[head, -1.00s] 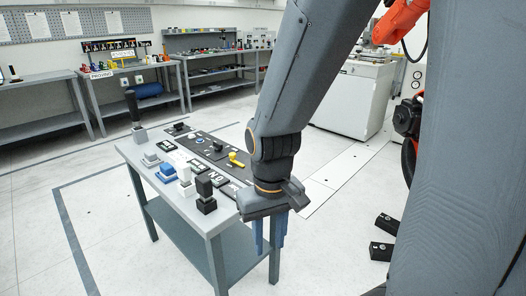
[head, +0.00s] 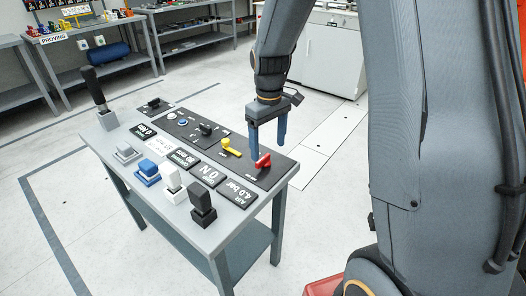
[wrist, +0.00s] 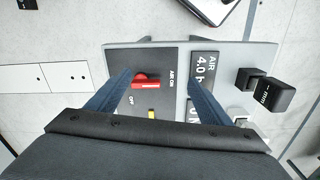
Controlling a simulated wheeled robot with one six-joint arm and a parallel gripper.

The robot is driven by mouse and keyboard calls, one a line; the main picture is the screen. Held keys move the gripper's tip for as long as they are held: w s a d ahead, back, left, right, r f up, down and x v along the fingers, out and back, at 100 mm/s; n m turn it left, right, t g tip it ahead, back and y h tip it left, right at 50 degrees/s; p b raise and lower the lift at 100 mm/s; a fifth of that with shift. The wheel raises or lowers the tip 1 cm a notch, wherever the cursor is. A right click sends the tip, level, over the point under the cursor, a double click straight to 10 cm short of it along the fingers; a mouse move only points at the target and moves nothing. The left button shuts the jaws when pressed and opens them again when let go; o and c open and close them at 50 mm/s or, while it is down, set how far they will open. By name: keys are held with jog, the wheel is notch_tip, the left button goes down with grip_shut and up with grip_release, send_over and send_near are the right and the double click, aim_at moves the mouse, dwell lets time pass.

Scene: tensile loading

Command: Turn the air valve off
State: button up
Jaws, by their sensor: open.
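The air valve has a red handle (head: 263,161) on the dark panel (head: 279,174) at the right end of the table. My gripper (head: 267,150) is open and points down above the panel, close to the handle. In the wrist view its blue fingers (wrist: 160,76) straddle the handle's area, the left one nearer to it. Whether a finger touches the handle cannot be told. A sign reading "AIR 4.0 bar" (head: 237,191) sits in front of it.
A yellow lever (head: 231,147) and a black knob (head: 207,129) stand farther along the panel. Black (head: 202,203), white (head: 173,186) and blue (head: 148,172) blocks line the front edge. A tall black handle (head: 94,88) stands at the far left. Floor right of the table is clear.

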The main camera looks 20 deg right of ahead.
jog(key=n, duration=0.2)
send_over(263, 158)
jog(key=shift+s+f+p, duration=0.15)
jog(key=shift+f+p, duration=0.2)
jog(key=shift+f, duration=0.5)
notch_tip(263, 158, down, 8)
jog(key=shift+r+p, duration=0.25)
jog(key=shift+p, duration=0.5)
jog(key=c, duration=1)
